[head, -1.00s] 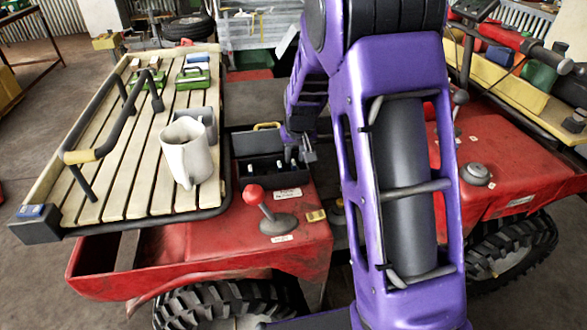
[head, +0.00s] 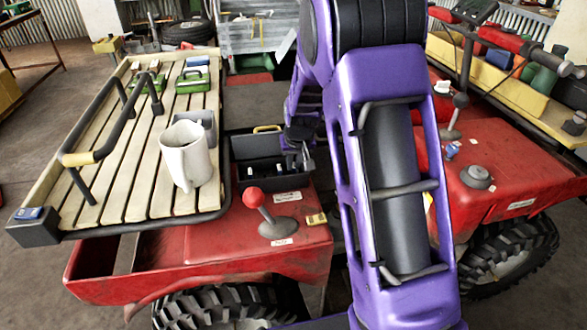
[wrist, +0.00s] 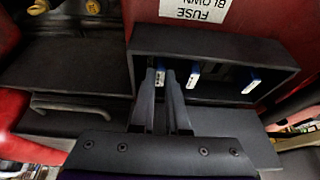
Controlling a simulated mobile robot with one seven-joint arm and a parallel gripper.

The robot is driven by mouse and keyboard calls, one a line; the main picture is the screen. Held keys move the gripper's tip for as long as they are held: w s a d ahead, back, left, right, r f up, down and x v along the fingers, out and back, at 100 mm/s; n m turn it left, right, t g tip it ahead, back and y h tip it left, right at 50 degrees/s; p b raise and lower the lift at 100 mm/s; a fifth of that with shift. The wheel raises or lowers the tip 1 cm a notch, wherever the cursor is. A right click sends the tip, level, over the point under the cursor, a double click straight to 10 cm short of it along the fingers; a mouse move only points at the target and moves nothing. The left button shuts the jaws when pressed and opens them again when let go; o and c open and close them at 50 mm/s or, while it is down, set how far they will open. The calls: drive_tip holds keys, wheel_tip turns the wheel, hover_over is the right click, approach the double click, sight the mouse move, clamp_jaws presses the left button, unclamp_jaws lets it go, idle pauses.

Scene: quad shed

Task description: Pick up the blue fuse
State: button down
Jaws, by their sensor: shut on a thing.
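The black fuse box (head: 270,165) sits on the red fender beside the slatted rack, its lid (head: 255,145) raised. In the wrist view, the open box (wrist: 285,75) holds several upright fuses with white bodies and blue edges. My gripper (wrist: 161,77) reaches into its left part. Its fingers are shut on a blue fuse (wrist: 160,76), which shows as a small white and blue end between the tips. Two other fuses stand to the right, one near (wrist: 193,75) and one farther off (wrist: 252,87). In the head view my gripper (head: 302,160) is at the box's right side, partly hidden.
A label reading "FUSE BLOWN" (wrist: 197,8) is beside the box. A red-knobbed lever (head: 254,198) stands in front of the box. A white jug (head: 187,158) stands on the slatted rack (head: 130,190) to the left. A small blue item (head: 453,150) lies on the right fender.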

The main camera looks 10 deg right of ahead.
sight(294, 167)
wheel_tip(294, 167, up, 18)
drive_tip(key=p, duration=0.3)
idle(0.8)
